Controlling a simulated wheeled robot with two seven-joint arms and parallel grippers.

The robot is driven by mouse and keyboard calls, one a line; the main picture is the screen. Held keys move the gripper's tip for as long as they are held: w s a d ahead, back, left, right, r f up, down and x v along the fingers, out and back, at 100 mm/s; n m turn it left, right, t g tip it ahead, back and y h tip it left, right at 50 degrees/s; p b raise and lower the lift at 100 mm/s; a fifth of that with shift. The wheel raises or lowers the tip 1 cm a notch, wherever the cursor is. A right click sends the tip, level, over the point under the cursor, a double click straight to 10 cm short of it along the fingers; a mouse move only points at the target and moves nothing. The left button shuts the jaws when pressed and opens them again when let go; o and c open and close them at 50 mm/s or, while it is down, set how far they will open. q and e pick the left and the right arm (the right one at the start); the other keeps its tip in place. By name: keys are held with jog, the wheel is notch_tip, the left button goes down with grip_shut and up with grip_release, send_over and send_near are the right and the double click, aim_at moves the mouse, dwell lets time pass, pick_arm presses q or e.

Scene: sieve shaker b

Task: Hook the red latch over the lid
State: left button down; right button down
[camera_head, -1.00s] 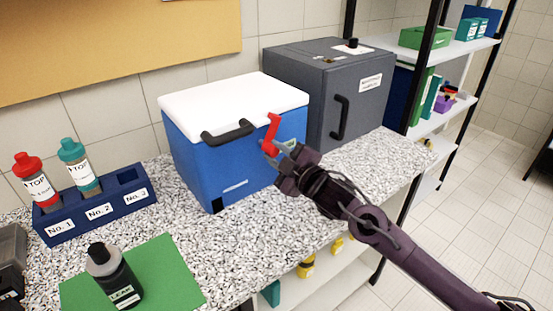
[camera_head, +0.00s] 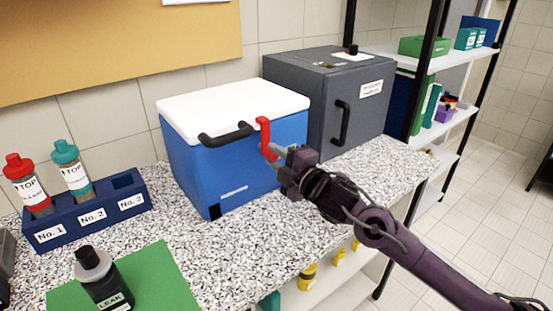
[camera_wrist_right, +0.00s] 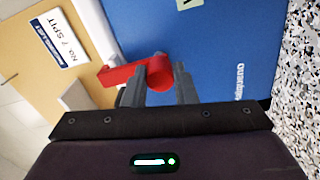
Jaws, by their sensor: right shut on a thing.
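The blue cool box (camera_head: 215,170) stands on the speckled counter with its white lid (camera_head: 230,100) down and a black handle (camera_head: 226,135) across the front. The red latch (camera_head: 264,135) is on the box front, right of the handle. Its upper end is level with the lid's front edge; I cannot tell whether it bears on the lid. My right gripper (camera_head: 277,154) is shut on the latch's lower part. In the right wrist view the fingers (camera_wrist_right: 160,85) flank the red latch (camera_wrist_right: 130,74), against the blue wall. My left gripper is not in view.
A dark grey cabinet (camera_head: 318,95) stands close behind and right of the box. A blue rack (camera_head: 90,215) with two capped bottles is at left. A dark bottle (camera_head: 103,280) stands on a green mat (camera_head: 160,280) in front. Speckled counter is clear before the box.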

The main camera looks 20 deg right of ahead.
jog(key=c, duration=1.2)
grip_release()
jog(key=shift+o, duration=0.2)
jog(key=shift+s+d+f, duration=0.1)
jog(key=shift+s+d, duration=0.05)
jog(key=shift+s, duration=0.15)
jog(key=b+v, duration=0.1)
jog(key=v, duration=0.6)
jog(key=shift+b, duration=0.35)
jog(key=shift+s, duration=0.1)
